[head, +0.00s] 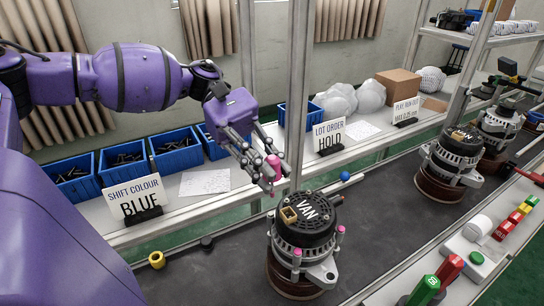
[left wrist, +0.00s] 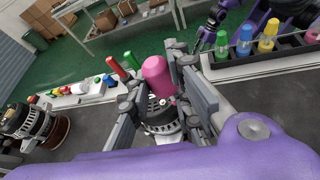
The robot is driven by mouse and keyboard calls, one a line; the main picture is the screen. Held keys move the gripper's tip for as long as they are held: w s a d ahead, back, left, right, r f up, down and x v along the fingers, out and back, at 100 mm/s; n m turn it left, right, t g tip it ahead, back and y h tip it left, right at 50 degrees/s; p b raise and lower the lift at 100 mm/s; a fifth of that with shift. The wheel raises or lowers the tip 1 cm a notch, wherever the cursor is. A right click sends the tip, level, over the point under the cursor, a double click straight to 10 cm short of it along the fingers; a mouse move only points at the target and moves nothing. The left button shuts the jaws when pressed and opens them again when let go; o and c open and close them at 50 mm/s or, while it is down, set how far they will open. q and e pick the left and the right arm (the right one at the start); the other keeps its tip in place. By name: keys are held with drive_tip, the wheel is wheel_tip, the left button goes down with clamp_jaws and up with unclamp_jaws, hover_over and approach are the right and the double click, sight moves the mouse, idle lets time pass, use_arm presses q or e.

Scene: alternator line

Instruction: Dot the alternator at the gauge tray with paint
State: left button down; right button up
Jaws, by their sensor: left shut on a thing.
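My left gripper (head: 268,180) is shut on a pink paint marker (head: 273,165) and holds it above and slightly left of the nearest alternator (head: 304,243). That alternator is labelled VAN, sits on a brown round base and has small pink spots on its housing. In the left wrist view the pink marker (left wrist: 157,76) stands between the fingers (left wrist: 160,98), with the alternator (left wrist: 160,118) partly hidden behind. Two more alternators, one (head: 452,157) labelled VAN and one (head: 499,124), stand farther along the belt. What seems to be my right gripper (left wrist: 206,36) shows small; its jaws are unclear. I cannot identify the gauge tray.
A metal post (head: 298,90) stands just behind the gripper. Signs read SHIFT COLOUR BLUE (head: 134,198) and LOT ORDER HOLD (head: 329,135). Blue bins (head: 121,157) line the back shelf. Coloured bottles (left wrist: 244,41) stand in a rack.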

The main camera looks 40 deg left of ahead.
use_arm(q)
drive_tip(key=shift+s, duration=0.1)
drive_tip(key=shift+a+r, duration=0.1)
wheel_tip(320, 180, down, 3)
drive_tip(key=shift+r, duration=0.2)
drive_tip(key=shift+f, duration=0.8)
use_arm(e)
drive_tip(key=shift+s+f, duration=0.15)
drive_tip(key=shift+f, duration=0.1)
drive_tip(key=shift+s+d, duration=0.1)
drive_tip(key=shift+s, duration=0.35)
drive_tip(key=shift+r, duration=0.2)
drive_tip(key=shift+w, duration=0.2)
